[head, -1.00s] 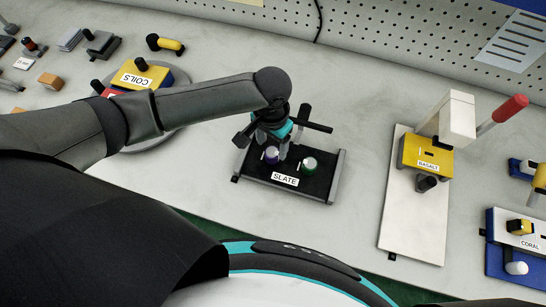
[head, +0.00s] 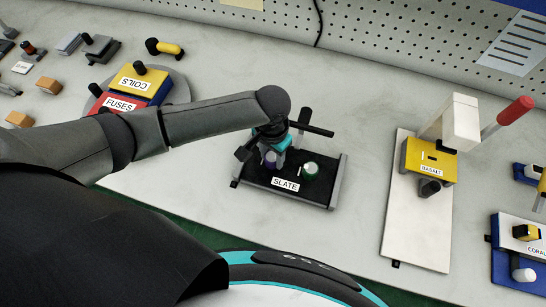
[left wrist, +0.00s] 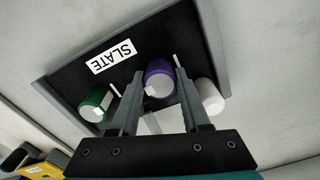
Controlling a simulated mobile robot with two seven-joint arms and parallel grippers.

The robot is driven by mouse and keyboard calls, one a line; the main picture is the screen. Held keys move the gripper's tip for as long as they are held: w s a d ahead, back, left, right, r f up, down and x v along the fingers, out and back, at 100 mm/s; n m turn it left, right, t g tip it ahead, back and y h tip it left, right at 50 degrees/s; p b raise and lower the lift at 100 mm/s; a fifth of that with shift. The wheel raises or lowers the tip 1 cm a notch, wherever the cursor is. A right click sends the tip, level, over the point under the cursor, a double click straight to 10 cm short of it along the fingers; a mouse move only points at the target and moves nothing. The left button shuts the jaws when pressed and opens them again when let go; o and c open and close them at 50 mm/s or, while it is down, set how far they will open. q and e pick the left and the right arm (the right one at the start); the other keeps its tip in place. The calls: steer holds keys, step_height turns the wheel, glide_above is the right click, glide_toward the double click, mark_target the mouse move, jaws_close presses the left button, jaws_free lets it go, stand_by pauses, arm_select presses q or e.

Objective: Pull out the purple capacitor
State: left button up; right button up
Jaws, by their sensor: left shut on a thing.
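The purple capacitor (head: 270,161) stands on the black SLATE board (head: 256,180), left of the green capacitor (head: 310,170). In the left wrist view the purple capacitor (left wrist: 158,68) is between the two fingers of my left gripper (left wrist: 160,78), which is shut on it. The left gripper (head: 276,152) reaches down over the board in the head view and partly hides the capacitor. The green capacitor (left wrist: 96,101) and a white capacitor (left wrist: 206,97) stand close on either side in the left wrist view. I cannot tell whether the purple one is still seated. My right gripper is not in view.
COILS (head: 155,84) and FUSES (head: 140,97) boxes sit on a round tray at left. The CORAL fixture (head: 510,268) is at far right. Bare bench lies between the board and BASALT.

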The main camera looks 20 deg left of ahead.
mark_target(272, 157)
arm_select(q)
jaws_close()
steer(key=shift+r, duration=0.15)
steer(key=shift+r+p, duration=0.75)
steer(key=shift+p, duration=0.45)
steer(key=shift+r, duration=0.15)
steer(key=shift+r+p, duration=2.5)
steer(key=shift+p, duration=0.7)
steer(key=shift+r+p, duration=1.45)
steer(key=shift+p, duration=0.6)
